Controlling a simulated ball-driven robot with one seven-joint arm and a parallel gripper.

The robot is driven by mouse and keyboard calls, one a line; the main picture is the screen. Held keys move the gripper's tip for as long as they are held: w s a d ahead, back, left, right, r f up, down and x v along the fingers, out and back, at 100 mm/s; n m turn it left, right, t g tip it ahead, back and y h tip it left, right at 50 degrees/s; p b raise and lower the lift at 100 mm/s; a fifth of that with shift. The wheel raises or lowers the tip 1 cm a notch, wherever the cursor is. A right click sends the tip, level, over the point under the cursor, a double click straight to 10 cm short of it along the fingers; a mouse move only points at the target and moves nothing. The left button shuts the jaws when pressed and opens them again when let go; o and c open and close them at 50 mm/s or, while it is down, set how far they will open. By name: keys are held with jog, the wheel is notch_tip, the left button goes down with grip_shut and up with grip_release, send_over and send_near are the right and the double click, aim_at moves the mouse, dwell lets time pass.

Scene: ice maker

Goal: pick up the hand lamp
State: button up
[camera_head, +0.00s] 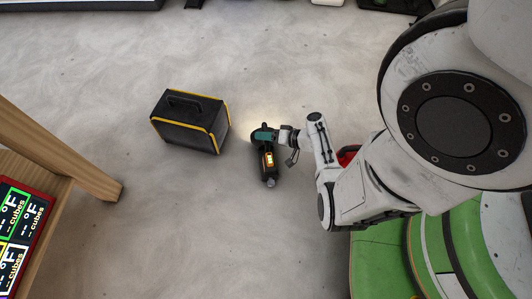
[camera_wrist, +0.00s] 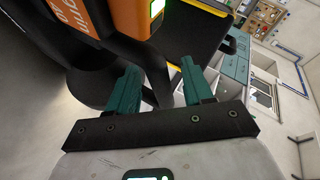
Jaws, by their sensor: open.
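The hand lamp (camera_head: 268,160) is black and orange with a small lit yellow-green panel. It stands out from the pale floor near the middle of the head view. In the wrist view its orange and black body (camera_wrist: 112,18) is close up at the top left. My gripper (camera_head: 264,135) is at the lamp's upper end in the head view. In the wrist view its two teal fingers (camera_wrist: 160,68) are apart, with a dark part of the lamp beyond and partly between them. Whether they touch the lamp I cannot tell.
A black case (camera_head: 188,119) with yellow edges and a top handle stands on the floor left of the lamp. A wooden frame (camera_head: 60,150) with a dark display panel is at the left edge. Open floor lies between and below them.

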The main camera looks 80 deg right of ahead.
grip_shut()
dwell(0.4)
jog(key=shift+r, duration=0.1)
dwell(0.9)
